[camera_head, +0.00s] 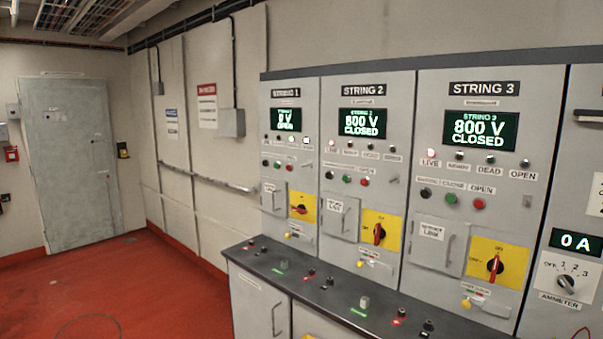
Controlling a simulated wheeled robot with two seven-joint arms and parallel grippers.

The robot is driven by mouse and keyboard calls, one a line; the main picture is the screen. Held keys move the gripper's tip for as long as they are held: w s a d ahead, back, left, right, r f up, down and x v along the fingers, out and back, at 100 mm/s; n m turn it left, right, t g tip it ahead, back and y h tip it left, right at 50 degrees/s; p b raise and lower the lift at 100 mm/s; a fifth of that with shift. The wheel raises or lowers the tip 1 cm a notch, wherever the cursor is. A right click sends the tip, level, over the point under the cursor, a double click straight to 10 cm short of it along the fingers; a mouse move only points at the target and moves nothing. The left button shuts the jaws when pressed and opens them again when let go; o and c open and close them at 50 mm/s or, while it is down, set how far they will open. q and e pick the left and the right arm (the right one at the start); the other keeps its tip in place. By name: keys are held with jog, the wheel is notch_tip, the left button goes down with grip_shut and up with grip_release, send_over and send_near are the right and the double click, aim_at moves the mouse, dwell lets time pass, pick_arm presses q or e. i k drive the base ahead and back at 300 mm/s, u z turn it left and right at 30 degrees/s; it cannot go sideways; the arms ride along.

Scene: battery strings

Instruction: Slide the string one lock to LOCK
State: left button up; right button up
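The STRING 1 panel (290,181) is the leftmost of the three string panels. Its display (287,119) reads 0 V OPEN, and the rightmost lamp (306,140) below it is lit white. Its red rotary handle (299,209) sits on a yellow plate (311,203) and lies nearly level. Just under that plate is a small yellow knob (288,235) beside a small label, which seems to be the string one lock. The label's words are too small to read, so I cannot tell the knob's position. Neither of my grippers is in view.
STRING 2 (363,90) and STRING 3 (484,88) panels read 800 V CLOSED, with upright red handles. A dark bench top (325,297) with small posts juts out below the panels. Red floor (150,290) is open at left, before a grey door (69,165).

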aim_at(288, 236)
jog(key=u, duration=0.5)
jog(key=k, duration=0.55)
jog(key=u, duration=0.7)
jog(key=i, duration=1.9)
jog(key=z, duration=1.3)
jog(key=i, duration=1.1)
jog(key=z, duration=1.05)
